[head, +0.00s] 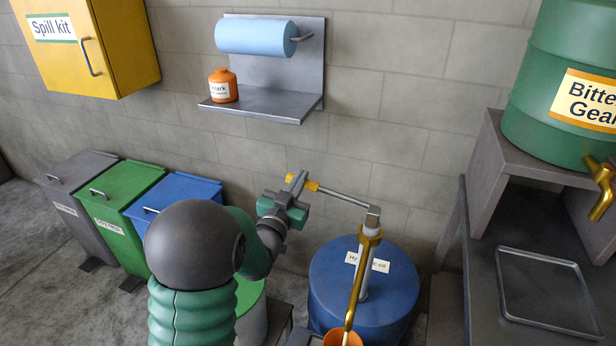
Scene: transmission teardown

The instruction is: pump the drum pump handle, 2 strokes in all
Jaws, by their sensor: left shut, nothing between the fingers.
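The drum pump stands on a blue drum (330,280) right of the middle, with a label on the drum's top. The pump handle (342,196) is a grey bar running up and left from the pump head, with a yellow grip (312,186) at its far end. A brass spout (356,288) curves down toward an orange vessel (343,338), cut off by the lower edge. My left gripper (298,184) is shut and empty, close beside the yellow grip; whether it touches cannot be told. My right gripper is out of view.
A wall shelf (265,109) with a blue roll and an orange bottle (223,85) is above. Lidded bins (135,200) stand left. A yellow cabinet (120,50) hangs upper left. A green drum (560,90) with a brass tap and a metal tray (548,290) are right.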

